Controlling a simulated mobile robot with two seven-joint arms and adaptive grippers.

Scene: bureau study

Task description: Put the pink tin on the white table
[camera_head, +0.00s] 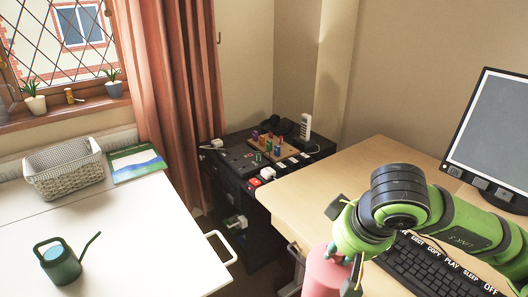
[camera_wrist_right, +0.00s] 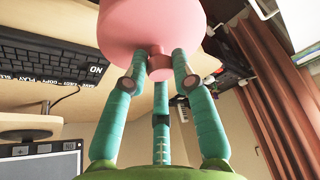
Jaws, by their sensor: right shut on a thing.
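The pink tin (camera_head: 325,272) is at the bottom of the head view, partly cut off by the frame edge and partly behind my right gripper (camera_head: 350,268). In the right wrist view the tin (camera_wrist_right: 150,28) fills the top middle. The teal fingers of my right gripper (camera_wrist_right: 160,75) are closed on the small pink knob of the tin. The white table (camera_head: 140,215) is at the left of the head view, and my right gripper with the tin is to the right of it. My left gripper is not in view.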

